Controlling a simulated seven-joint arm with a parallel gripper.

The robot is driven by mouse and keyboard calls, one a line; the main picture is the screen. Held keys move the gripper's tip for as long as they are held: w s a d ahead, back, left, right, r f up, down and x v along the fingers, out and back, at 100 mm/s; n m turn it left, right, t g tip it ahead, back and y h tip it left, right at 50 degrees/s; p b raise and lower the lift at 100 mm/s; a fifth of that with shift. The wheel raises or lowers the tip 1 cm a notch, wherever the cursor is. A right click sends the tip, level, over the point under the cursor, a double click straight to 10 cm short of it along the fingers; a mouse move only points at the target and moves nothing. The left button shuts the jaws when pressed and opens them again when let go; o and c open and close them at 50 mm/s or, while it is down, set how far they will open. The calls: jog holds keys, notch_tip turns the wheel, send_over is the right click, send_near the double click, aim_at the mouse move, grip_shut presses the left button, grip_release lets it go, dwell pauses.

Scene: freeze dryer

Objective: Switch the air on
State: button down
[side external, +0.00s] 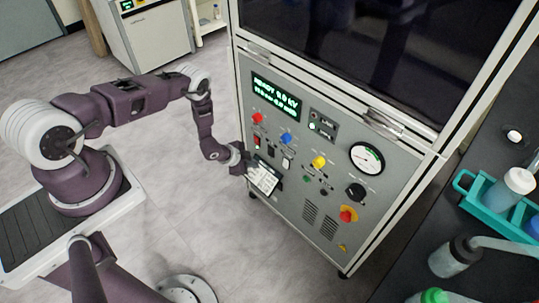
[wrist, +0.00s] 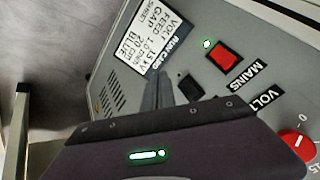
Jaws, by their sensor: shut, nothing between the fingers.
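The control panel (side external: 330,180) fills the front of the cabinet in the side view. A red rocker switch (wrist: 222,57) labelled MAINS shows in the wrist view with a lit green lamp (wrist: 207,43) beside it. A smaller black switch (wrist: 191,87) sits near my fingers; its label is hidden or unreadable. No label reading "air" is legible in either view. My gripper (wrist: 164,90) is shut and empty, its fingertips close to the black switch; contact cannot be told. In the side view my gripper (side external: 250,167) is at the panel's left, by the card.
A white run card (wrist: 148,42) is on the panel beside my fingers. Red (side external: 257,118), blue (side external: 286,137) and yellow (side external: 319,161) knobs, a lit display (side external: 276,97), a gauge (side external: 367,159) and a red emergency stop (side external: 348,215) are around. Open floor lies left.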

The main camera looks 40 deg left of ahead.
jog(key=shift+w+f, duration=0.15)
jog(key=shift+w, duration=0.95)
jog(key=shift+w+f, duration=0.1)
jog(key=shift+w, duration=1)
jog(key=shift+w, duration=0.35)
jog(key=shift+w+f, duration=0.1)
jog(key=shift+w, duration=0.25)
dwell(0.6)
jog(key=shift+s, duration=0.15)
jog(key=shift+s, duration=0.6)
jog(key=s, duration=0.5)
jog(key=shift+r, duration=0.4)
